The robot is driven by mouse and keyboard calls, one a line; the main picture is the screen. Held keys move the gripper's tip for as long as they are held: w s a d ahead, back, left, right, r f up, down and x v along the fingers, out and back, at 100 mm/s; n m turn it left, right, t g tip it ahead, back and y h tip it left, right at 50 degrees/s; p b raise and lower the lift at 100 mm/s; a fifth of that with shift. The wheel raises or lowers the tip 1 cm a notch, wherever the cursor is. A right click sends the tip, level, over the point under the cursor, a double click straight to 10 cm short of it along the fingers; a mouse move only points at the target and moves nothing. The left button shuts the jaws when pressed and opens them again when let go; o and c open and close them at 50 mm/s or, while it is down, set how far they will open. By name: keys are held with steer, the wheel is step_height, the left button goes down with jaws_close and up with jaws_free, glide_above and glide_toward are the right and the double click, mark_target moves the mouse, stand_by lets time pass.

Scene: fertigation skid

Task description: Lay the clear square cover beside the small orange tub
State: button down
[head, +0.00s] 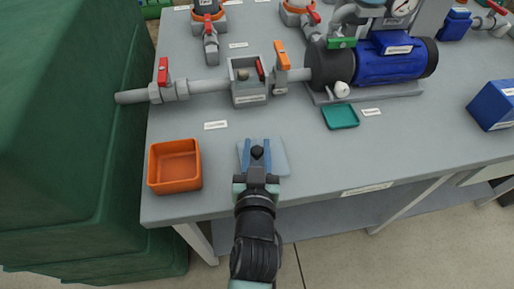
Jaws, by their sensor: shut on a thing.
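The clear square cover (279,158) shows as a pale bluish sheet with a dark knob (257,152) at its middle. My gripper (257,154) is over it, its two blue fingers shut on the knob. The cover is at or just above the grey bench top; I cannot tell whether it touches. The small orange tub (175,167) stands open and empty to the left, near the bench's front left corner. A gap of bare bench lies between the tub and the cover.
Behind are a grey pipe (208,86) with valves, an open grey box (249,92) and a blue pump (392,64). A teal tray (341,116) lies right of the cover, a blue box (493,105) farther right. A large green tank (60,110) stands left of the bench.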

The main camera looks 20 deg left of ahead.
steer(key=shift+f, duration=0.15)
steer(key=c, duration=0.6)
jaws_free()
steer(key=shift+r, duration=0.3)
steer(key=v, duration=1.2)
